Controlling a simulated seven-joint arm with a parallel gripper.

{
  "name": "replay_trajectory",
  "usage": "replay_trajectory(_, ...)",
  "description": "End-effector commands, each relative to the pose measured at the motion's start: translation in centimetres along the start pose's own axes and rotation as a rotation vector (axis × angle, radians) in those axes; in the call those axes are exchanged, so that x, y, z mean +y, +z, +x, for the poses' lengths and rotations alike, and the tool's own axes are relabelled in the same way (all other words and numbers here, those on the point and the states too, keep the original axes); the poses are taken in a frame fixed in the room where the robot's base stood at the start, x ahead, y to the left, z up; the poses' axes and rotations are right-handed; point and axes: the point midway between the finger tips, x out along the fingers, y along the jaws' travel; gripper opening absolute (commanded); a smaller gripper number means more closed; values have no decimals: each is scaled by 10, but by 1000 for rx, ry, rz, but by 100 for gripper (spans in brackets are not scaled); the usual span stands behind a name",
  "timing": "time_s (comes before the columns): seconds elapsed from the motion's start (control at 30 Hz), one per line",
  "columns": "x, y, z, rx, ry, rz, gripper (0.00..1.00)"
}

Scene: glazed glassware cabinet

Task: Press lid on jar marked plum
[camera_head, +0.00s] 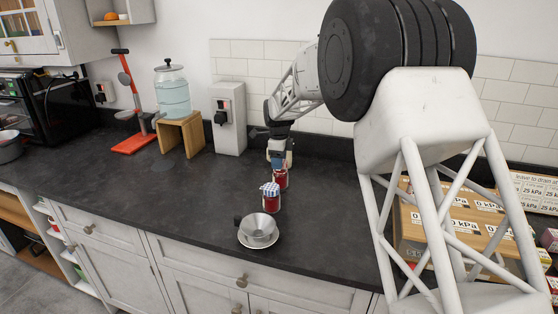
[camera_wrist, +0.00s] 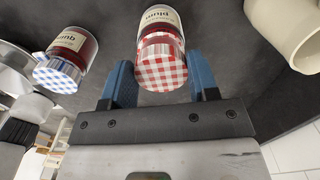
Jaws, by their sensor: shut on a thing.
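A second red jar (camera_head: 270,203) with a blue-and-white checked lid stands just in front. A cream vessel (camera_wrist: 290,30) is close at right in the wrist view.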

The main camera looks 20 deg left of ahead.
Motion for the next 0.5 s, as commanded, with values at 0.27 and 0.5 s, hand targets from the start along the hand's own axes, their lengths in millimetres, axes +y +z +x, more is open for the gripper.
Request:
replay_trajectory(0.27, 0, 0, 0, 0, 0, 0, 33)
replay_trajectory(0.5, 0, 0, 0, 0, 0, 0, 84)
